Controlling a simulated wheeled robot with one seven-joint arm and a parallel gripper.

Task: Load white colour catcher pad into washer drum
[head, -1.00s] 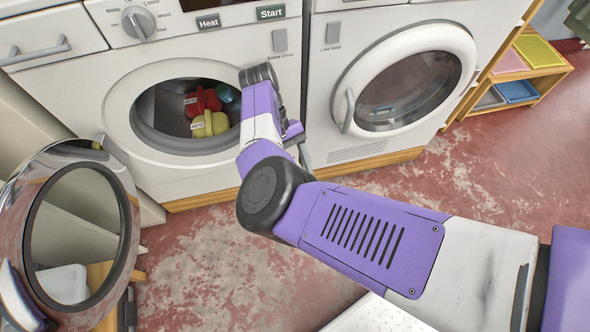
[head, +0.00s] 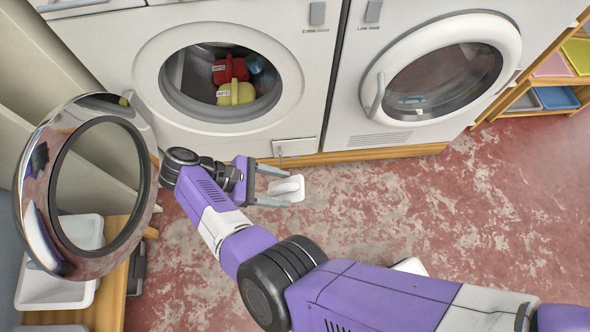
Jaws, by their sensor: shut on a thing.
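My gripper (head: 278,188) is shut on the white colour catcher pad (head: 291,188) and holds it out over the red floor, in front of and below the washer. The washer drum (head: 191,82) is open at the upper left of the head view. A red item (head: 231,68) and a yellow item (head: 236,94), both with labels, lie inside it. A blue item (head: 254,64) shows behind them. The gripper and pad are apart from the drum opening, to its lower right.
The washer's round door (head: 27,190) is swung open at left, close to my arm. A second machine with a closed door (head: 510,42) stands at right. A white tray (head: 30,287) sits on a wooden surface at lower left. Open floor (head: 440,215) lies at right.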

